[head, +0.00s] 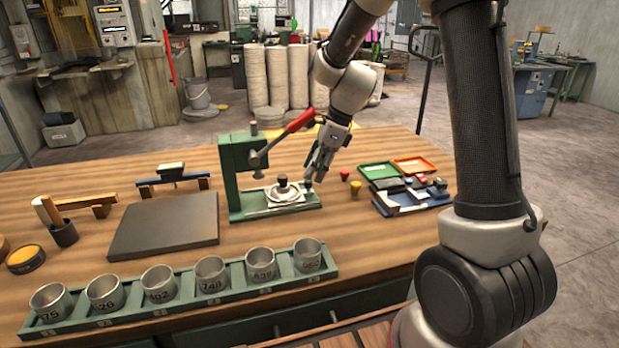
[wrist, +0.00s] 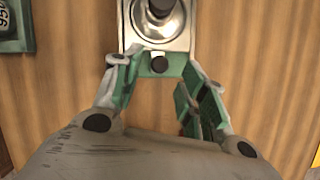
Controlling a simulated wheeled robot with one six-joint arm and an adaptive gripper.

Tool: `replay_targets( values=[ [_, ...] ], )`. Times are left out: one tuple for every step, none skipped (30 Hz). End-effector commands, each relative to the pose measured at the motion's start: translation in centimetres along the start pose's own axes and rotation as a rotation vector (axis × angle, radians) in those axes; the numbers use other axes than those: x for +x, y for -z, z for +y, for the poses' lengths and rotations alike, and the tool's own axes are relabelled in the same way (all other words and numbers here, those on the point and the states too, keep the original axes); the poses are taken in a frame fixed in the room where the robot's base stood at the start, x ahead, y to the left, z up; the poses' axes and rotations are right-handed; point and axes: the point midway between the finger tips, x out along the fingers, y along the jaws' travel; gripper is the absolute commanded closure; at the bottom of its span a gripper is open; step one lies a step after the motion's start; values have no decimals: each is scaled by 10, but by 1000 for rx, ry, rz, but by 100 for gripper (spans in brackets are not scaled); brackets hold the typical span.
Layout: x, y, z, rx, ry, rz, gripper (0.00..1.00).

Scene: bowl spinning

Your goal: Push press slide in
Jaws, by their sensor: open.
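The green press (head: 242,175) stands on the wooden table, with a red-handled lever (head: 300,121) at its top. Its slide (head: 289,196) is a pale metal plate with a round piece and a dark knob on it, and it sticks out to the right of the press column. In the wrist view the slide plate (wrist: 181,40) is at the top, with a small dark knob (wrist: 160,64) at its near green end. My gripper (head: 313,177) is at the slide's right end. In the wrist view my gripper (wrist: 157,68) is open, its fingers on either side of the small knob. Contact cannot be told.
A green rack (head: 190,300) with several metal cups runs along the front left. A dark flat plate (head: 165,226) lies left of the press. Red and yellow pegs (head: 356,187) and trays (head: 415,165) with small parts are to the right.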

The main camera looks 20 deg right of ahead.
Motion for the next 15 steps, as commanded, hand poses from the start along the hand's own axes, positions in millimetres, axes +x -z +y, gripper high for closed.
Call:
replay_targets(
  values=[
    [9,0,1,1,-4,1,58],
    [14,0,1,1,-3,1,58],
    [19,0,0,-1,-2,1,58],
    [22,0,1,-2,-3,1,58],
    [25,0,0,-1,-3,1,58],
    [29,0,0,-1,-2,1,58],
    [30,0,0,-1,-1,0,58],
    [32,0,0,-1,-1,0,58],
    [33,0,0,-1,0,0,58],
    [33,0,0,-1,0,0,58],
    [34,0,0,-1,0,0,58],
    [34,0,0,-1,0,0,58],
    [34,0,0,-1,0,0,58],
    [34,0,0,-1,0,0,58],
    [34,0,0,-1,0,0,58]
  ],
)
